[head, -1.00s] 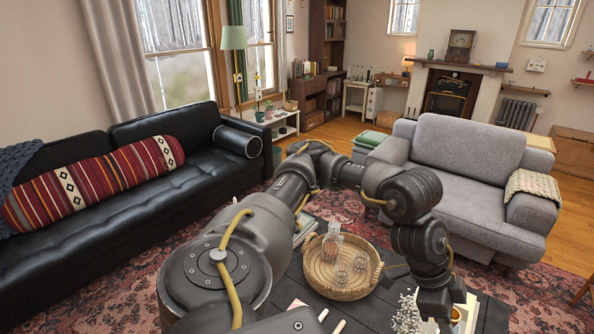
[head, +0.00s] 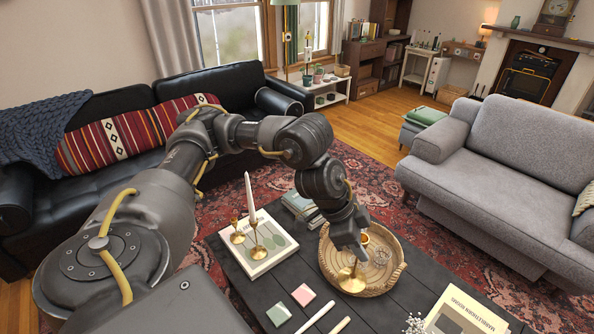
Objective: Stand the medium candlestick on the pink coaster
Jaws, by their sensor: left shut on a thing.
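My left gripper (head: 353,262) is shut on a brass candlestick, which I take as the medium candlestick (head: 352,283). Its round base shows below the fingers, and its upper part is hidden by the gripper. In the picture it overlaps the near part of the wicker tray; I cannot tell its exact height. The pink coaster (head: 303,295) lies bare on the dark coffee table (head: 250,290), left of and nearer than the gripper. A green coaster (head: 279,314) lies beside it. My right gripper is not in view.
A taller candlestick with a white candle (head: 250,200) and a short brass one (head: 237,234) stand on a book (head: 270,252). The wicker tray (head: 335,275) holds glassware (head: 381,257). Two loose candles (head: 318,318) lie near the coasters. A yellow book (head: 462,312) lies at right.

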